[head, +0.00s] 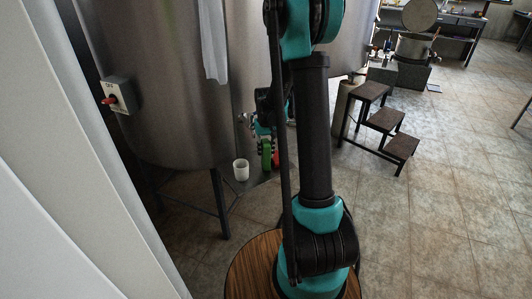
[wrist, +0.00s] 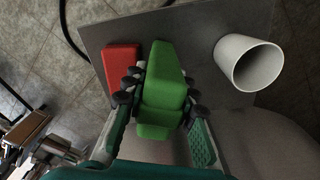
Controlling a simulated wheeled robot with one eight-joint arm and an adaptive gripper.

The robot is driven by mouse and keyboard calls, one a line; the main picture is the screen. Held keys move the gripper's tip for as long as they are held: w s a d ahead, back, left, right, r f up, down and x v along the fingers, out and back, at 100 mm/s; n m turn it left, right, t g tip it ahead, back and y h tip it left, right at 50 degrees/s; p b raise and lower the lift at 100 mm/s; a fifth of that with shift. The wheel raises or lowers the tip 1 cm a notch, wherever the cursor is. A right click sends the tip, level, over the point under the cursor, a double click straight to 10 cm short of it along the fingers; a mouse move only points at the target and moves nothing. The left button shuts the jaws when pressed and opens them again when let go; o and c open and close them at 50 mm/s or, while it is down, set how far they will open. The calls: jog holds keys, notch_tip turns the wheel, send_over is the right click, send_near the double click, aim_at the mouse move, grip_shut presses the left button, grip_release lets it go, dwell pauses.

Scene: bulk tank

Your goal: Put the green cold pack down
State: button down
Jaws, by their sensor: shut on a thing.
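The green cold pack (wrist: 160,90) is between the fingers of my gripper (wrist: 157,95) in the wrist view, and the gripper is shut on it. The pack is long and block-shaped, and part of it is hidden by the fingers. In the head view the green pack (head: 267,155) shows small beside the tank, with my gripper (head: 266,140) around its upper part. Below it is a grey metal surface (wrist: 205,35). I cannot tell whether the pack touches that surface.
A red block (wrist: 122,62) lies on the grey surface, left of the pack. A white cup (wrist: 247,62) stands to the right; it also shows in the head view (head: 241,170). The steel tank (head: 160,90) rises close by. A step stool (head: 383,120) stands on the tiled floor.

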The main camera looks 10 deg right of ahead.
jog(key=shift+f, duration=0.2)
jog(key=c, duration=1.2)
grip_release()
